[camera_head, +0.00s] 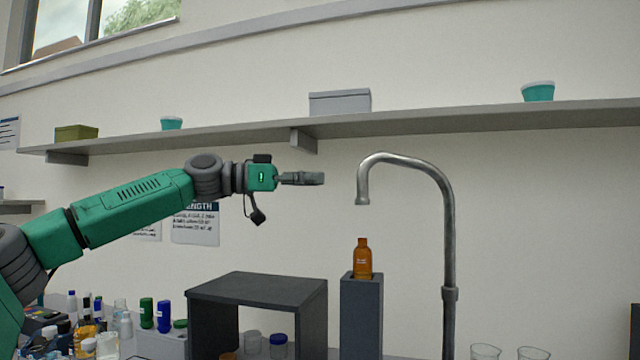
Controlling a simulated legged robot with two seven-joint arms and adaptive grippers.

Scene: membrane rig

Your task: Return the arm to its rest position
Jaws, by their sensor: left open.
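My left arm, green with grey joints, comes in from the left and reaches toward the middle of the view. My left gripper (303,178) is at its end, seen side-on, raised in front of the wall and below the shelf. It is open, and nothing shows between its fingers. It is left of the metal faucet's spout and apart from it. My right gripper is not in view.
A curved metal faucet (449,250) stands right of centre. An amber bottle (362,260) stands upright on a dark grey pillar (361,315). A dark box stand (257,290) is left of it. A wall shelf (450,121) runs above. Bottles crowd the lower left.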

